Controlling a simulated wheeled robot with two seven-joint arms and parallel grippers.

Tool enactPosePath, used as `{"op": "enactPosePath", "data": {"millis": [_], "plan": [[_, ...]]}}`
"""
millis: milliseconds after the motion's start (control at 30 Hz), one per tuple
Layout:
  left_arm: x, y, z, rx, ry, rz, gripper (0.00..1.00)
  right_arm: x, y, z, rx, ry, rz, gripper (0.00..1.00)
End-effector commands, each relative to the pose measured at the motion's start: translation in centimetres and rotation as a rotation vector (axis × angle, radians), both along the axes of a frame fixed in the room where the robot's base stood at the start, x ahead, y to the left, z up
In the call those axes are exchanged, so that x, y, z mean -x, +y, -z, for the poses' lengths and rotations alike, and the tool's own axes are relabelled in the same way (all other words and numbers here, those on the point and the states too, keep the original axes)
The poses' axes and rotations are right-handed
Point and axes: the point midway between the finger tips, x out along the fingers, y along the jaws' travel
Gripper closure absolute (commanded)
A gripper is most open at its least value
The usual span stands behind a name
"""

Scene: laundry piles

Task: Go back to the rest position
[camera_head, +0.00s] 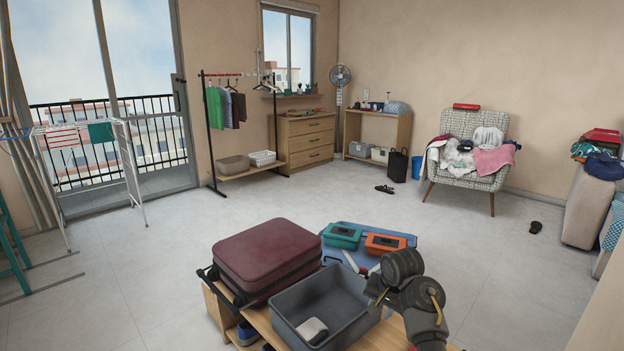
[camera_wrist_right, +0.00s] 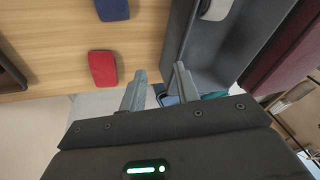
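My right gripper (camera_head: 378,294) comes in from the lower right in the head view, low over the right rim of the grey bin (camera_head: 290,333). In the right wrist view its two fingers (camera_wrist_right: 160,72) stand apart with nothing held between them. The bin wall (camera_wrist_right: 178,30) shows just beyond the fingers; I cannot tell whether they touch it. A small light grey folded item (camera_head: 312,330) lies in the bin. My left gripper is in no view.
A maroon suitcase (camera_head: 267,257) stands left of the bin. Teal (camera_head: 342,236) and orange (camera_head: 385,243) boxes lie on a blue board behind it. Red (camera_wrist_right: 103,68) and dark blue (camera_wrist_right: 112,9) items lie on the wooden top. The floor (camera_head: 150,265) to the left is clear.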

Motion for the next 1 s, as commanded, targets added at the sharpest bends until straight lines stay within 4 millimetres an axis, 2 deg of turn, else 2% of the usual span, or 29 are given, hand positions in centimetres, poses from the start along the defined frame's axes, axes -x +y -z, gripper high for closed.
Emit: {"op": "enactPosePath", "data": {"millis": [167, 267, 367, 467, 567, 600, 700, 800, 1000], "plan": [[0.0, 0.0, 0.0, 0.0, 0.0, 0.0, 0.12, 0.8, -1.7, 0.8, 0.061, -0.158, -0.14, 0.68], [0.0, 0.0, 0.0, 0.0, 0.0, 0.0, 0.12, 2.4, -2.7, 2.4, 0.114, -0.23, -0.22, 0.68], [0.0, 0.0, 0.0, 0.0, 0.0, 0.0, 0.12, 5.1, -3.7, 4.6, 0.173, -0.283, -0.298, 0.68], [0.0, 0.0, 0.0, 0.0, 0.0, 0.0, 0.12, 9.0, -4.6, 7.4, 0.238, -0.319, -0.382, 0.68], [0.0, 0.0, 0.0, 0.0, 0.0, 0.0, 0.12, 14.6, -5.3, 10.5, 0.298, -0.333, -0.468, 0.68], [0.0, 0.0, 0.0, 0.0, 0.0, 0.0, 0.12, 17.1, -5.5, 11.8, 0.313, -0.328, -0.496, 0.68], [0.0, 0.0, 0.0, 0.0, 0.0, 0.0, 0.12, 23.3, -5.7, 14.4, 0.329, -0.297, -0.548, 0.68], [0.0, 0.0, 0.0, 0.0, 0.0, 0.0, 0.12, 28.5, -5.8, 16.5, 0.316, -0.245, -0.566, 0.68], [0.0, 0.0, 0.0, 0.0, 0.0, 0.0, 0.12, 36.7, -5.8, 19.9, 0.286, -0.119, -0.606, 0.68]]}}
